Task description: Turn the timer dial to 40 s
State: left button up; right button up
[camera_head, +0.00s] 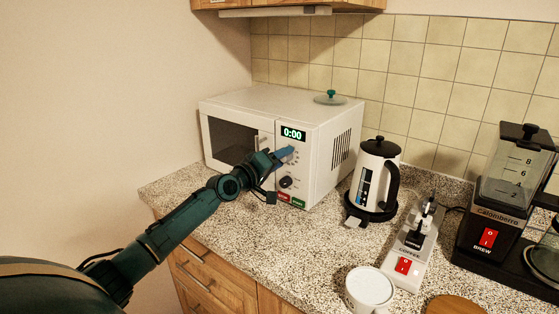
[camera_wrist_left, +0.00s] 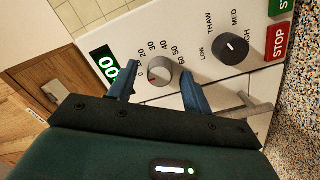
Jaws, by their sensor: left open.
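The white microwave (camera_head: 240,98) stands on the counter, and its green display (camera_head: 292,133) reads 0:00. In the left wrist view the pale timer dial (camera_wrist_left: 160,74) has numbers from 0 to 60 around it. A small red mark on it appears near the 0 side. My left gripper (camera_head: 286,153) is at the control panel and hides the timer dial in the head view. In the left wrist view its blue fingers (camera_wrist_left: 160,88) are open, one on each side of the dial. I cannot tell whether they touch it. My right gripper is not in view.
A black power knob (camera_head: 286,182) sits below the timer dial, above red and green buttons. The microwave's door handle (camera_wrist_left: 258,108) is close to the gripper. A white kettle (camera_head: 374,170), a coffee grinder and a brewer (camera_head: 497,215) stand to the right.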

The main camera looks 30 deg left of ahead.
pick_arm(q)
jog(key=shift+c, duration=0.4)
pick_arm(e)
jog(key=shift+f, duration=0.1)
pick_arm(q)
jog(key=c, duration=0.9)
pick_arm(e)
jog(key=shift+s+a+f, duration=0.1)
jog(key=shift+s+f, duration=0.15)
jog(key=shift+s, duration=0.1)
